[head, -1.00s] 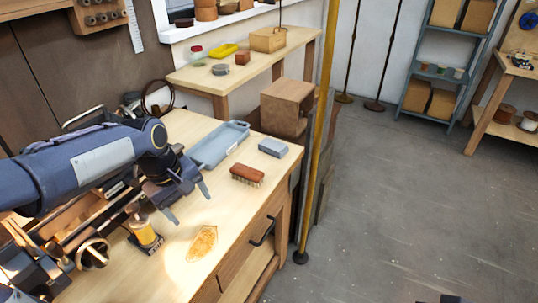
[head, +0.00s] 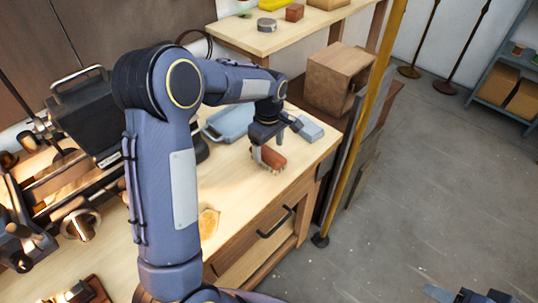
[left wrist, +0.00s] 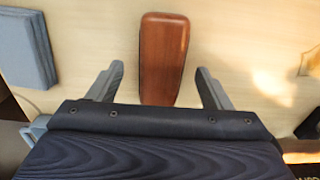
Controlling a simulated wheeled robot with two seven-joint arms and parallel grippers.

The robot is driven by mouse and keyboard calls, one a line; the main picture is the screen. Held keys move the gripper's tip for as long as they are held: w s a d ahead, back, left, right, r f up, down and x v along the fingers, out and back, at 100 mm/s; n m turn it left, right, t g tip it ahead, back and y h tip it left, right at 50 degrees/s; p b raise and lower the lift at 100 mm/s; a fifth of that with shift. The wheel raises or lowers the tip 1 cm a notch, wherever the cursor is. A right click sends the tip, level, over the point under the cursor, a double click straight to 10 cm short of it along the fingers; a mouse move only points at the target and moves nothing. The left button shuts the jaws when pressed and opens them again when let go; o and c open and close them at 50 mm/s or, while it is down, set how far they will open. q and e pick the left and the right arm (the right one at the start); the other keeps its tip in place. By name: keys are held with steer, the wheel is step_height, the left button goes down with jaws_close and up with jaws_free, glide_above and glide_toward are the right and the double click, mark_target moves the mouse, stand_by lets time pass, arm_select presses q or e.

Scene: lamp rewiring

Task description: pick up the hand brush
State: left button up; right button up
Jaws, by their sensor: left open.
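The hand brush (head: 273,159) has a reddish-brown wooden back and pale bristles. It lies on the workbench (head: 237,178) near the front edge, and my left gripper partly hides it in the head view. My left gripper (head: 272,138) is directly over the brush. In the left wrist view the brush (left wrist: 163,55) lies lengthwise between the two fingers of the left gripper (left wrist: 160,85), with a gap on each side. The fingers are open and hold nothing.
A blue-grey block (head: 308,128) lies just beyond the brush, and also shows in the left wrist view (left wrist: 25,48). A light blue tray (head: 228,123) is behind. A yellow post (head: 362,130) stands right of the bench. A lathe-like machine (head: 80,180) fills the bench's left.

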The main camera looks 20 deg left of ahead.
mark_target(268, 152)
arm_select(q)
step_height(268, 152, down, 3)
steer(key=shift+a+f, duration=0.15)
steer(key=shift+f, duration=0.05)
steer(key=shift+c, duration=0.2)
steer(key=c, duration=1.1)
steer(key=shift+r, duration=0.1)
steer(key=shift+r, duration=0.65)
steer(key=s+r, duration=0.4)
steer(key=s+d+r+b, duration=0.1)
steer(key=s+r, duration=0.2)
steer(key=s, duration=0.2)
steer(key=s+r+b, duration=0.1)
steer(key=s+r, duration=0.3)
steer(key=s, duration=0.1)
steer(key=shift+d+r, duration=0.15)
steer(key=shift+r, duration=0.15)
